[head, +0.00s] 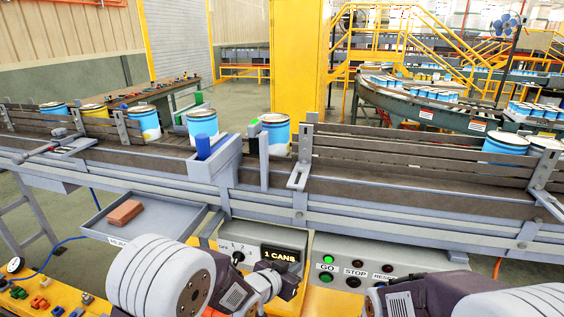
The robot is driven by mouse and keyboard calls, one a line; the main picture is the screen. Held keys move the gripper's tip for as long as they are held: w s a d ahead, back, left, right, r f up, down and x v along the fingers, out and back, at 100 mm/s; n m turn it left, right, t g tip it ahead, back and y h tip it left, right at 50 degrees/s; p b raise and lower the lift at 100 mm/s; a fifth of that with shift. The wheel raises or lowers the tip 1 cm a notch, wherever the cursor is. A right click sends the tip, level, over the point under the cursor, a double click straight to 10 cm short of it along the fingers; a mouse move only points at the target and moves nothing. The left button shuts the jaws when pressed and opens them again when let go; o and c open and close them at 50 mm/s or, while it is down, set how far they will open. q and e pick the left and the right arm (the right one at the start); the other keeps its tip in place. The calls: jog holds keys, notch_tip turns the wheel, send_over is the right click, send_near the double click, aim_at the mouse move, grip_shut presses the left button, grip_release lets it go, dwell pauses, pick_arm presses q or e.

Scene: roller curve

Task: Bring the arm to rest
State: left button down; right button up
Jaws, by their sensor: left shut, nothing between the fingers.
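My left gripper (285,279) is at the lower middle of the head view, in front of the control panel. It is shut and empty, apart from the conveyor and the cans. It partly covers the panel below the "1 CANS" display (280,254). My right arm comes in from the lower right, and its wrist shows at the bottom edge. The right gripper itself is not in view.
A grey tray (165,219) holds a reddish-brown block (124,212). The panel has GO, STOP and RESET buttons (354,282). Small parts lie at lower left.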

pick_arm(q)
jog(key=a+r+n+y+p, duration=0.2)
jog(key=a+r, duration=0.2)
jog(key=a, duration=0.4)
jog(key=a+r+n+y+p, duration=0.2)
jog(key=a+r, duration=0.2)
jog(key=a, duration=0.4)
jog(key=s+a+n+g+y, duration=0.2)
jog(key=s+a, duration=0.4)
jog(key=s+f+g, duration=0.3)
jog(key=s, duration=0.5)
jog(key=s+a+f+n+g, duration=0.1)
jog(key=s+f+g, duration=0.2)
jog(key=s, duration=0.5)
jog(key=shift+f+g+y, duration=0.3)
jog(key=shift+f, duration=0.1)
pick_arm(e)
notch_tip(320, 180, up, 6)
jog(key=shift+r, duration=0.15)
pick_arm(q)
jog(key=shift+s, duration=0.1)
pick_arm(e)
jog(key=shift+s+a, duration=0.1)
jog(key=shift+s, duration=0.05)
